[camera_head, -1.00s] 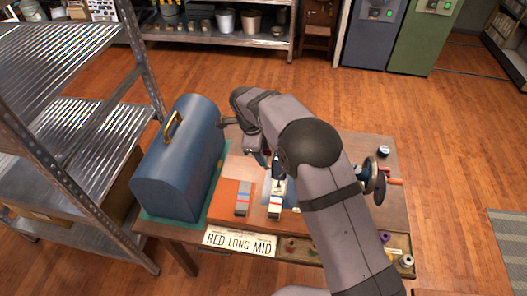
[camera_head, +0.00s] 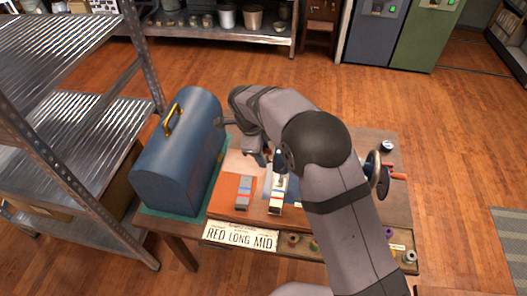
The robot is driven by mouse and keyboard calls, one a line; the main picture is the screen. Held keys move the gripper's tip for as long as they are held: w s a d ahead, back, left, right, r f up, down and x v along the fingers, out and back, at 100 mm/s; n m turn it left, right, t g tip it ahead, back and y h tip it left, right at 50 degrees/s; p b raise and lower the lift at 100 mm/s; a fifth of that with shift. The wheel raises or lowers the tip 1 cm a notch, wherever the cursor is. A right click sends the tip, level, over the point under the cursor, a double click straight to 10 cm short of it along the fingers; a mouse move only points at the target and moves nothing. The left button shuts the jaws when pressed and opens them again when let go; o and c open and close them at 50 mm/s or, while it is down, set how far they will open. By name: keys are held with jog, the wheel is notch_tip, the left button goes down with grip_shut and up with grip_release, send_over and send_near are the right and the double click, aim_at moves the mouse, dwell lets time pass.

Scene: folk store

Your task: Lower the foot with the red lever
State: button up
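A sewing machine stands on the wooden table, mostly hidden behind my arm. Its dark handwheel (camera_head: 383,182) with an orange-red crank handle (camera_head: 398,177) shows to the right of my arm. My gripper (camera_head: 262,160) points down near the needle end of the machine, left of my elbow. Its fingers are small and dark, so I cannot tell whether they are open or touch anything. I cannot make out the red lever or the foot.
A blue domed case (camera_head: 180,152) with a brass handle stands on the table's left. A metal shelf (camera_head: 75,130) stands at left. Floor is open behind and right.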

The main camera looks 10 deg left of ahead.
jog(key=shift+s+f+b, duration=0.45)
jog(key=shift+s+b, duration=0.2)
jog(key=shift+b, duration=0.1)
jog(key=shift+w+r, duration=0.2)
jog(key=shift+w, duration=0.05)
dwell(0.3)
jog(key=shift+r, duration=0.1)
jog(key=p+v, duration=0.4)
jog(key=v, duration=0.4)
dwell(0.8)
dwell(0.7)
